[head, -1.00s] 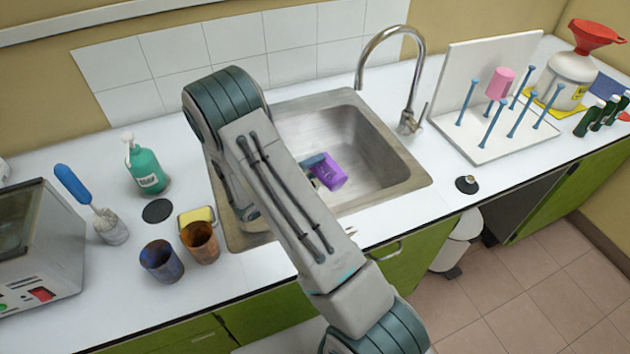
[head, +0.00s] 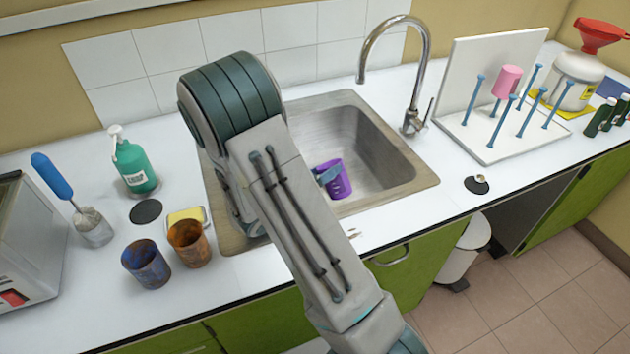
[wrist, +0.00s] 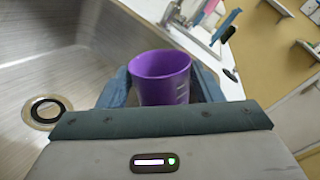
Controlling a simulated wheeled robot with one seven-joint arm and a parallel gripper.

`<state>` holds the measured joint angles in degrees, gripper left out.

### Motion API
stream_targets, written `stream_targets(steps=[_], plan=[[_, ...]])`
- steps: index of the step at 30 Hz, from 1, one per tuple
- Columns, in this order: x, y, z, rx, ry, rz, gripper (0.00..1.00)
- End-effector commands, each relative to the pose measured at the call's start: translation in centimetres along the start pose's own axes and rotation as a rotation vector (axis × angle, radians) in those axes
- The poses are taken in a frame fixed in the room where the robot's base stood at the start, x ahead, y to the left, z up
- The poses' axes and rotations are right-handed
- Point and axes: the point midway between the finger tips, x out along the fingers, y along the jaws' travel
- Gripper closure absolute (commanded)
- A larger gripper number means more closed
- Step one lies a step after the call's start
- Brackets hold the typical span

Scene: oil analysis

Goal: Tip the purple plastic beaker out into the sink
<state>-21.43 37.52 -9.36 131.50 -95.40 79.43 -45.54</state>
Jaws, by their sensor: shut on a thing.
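The purple plastic beaker (head: 341,184) is inside the metal sink (head: 372,150), over the basin and close to upright with its mouth up. In the wrist view the beaker (wrist: 160,80) sits between the two blue fingers of my gripper (wrist: 163,88), with white marks on its side. My gripper (head: 327,176) is shut on it; in the head view my arm hides most of the gripper. The sink drain (wrist: 47,112) shows at left in the wrist view.
A tall faucet (head: 412,90) stands behind the sink's right side. A drying rack (head: 490,145) with blue pegs and a pink beaker (head: 506,82) is to the right. A blue cup (head: 146,263), a brown cup (head: 189,243), a yellow sponge (head: 188,215) and a green bottle (head: 134,165) stand left.

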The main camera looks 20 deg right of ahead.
Motion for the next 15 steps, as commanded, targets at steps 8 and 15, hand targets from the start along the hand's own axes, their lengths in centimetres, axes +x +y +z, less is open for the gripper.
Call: stream_targets(steps=[8,15], plan=[[-0.4,-3.9,1.6,0.198,-0.021,0.001,0.68],[-0.7,-6.3,1.7,0.381,-0.04,0.001,0.68]])
